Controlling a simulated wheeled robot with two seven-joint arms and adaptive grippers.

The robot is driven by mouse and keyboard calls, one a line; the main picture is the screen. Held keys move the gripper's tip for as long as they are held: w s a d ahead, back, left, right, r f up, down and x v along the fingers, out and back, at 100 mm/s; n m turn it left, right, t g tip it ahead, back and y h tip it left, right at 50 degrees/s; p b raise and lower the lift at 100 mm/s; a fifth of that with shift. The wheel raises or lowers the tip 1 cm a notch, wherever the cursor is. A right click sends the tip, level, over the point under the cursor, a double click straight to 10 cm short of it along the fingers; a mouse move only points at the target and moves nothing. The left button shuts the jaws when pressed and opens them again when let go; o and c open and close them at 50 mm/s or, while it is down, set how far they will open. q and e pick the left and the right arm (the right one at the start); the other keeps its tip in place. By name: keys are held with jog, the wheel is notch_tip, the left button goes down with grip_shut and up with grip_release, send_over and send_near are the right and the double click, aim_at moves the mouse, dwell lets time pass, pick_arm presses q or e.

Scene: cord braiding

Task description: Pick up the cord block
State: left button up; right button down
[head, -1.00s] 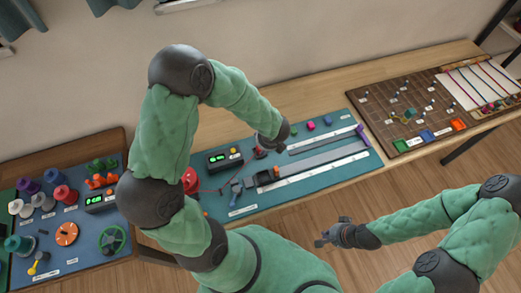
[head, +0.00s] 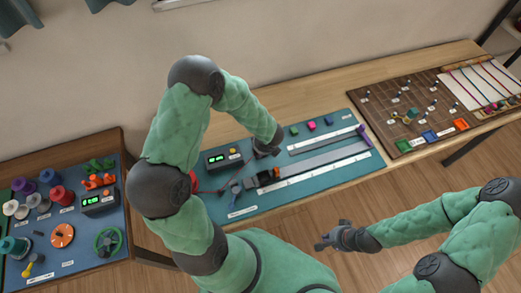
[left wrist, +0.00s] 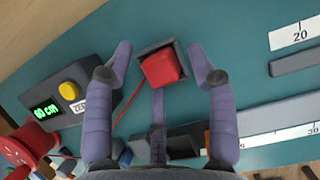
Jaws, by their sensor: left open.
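The cord block, a red block (left wrist: 160,68), sits in a dark square holder (left wrist: 150,52) on the teal mat in the left wrist view. A thin red cord (left wrist: 128,105) runs from near it down-left toward a red spool (left wrist: 24,147). My left gripper (left wrist: 165,62) is open, with one finger on each side of the block and visible gaps. In the head view the left gripper (head: 268,147) is low over the mat and hides the block. My right gripper (head: 331,238) hangs in front of the table, away from the mat; its jaw opening is unclear.
A measuring box with green display (head: 216,160) and yellow button stands left of the left gripper. Green (head: 294,131), pink (head: 311,126) and blue (head: 328,121) blocks lie to the right. A long ruler track (head: 325,170) runs along the mat (head: 215,205).

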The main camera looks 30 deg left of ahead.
pick_arm(q)
jog(key=shift+r, duration=0.1)
jog(key=c, duration=1)
jog(key=shift+r, duration=0.1)
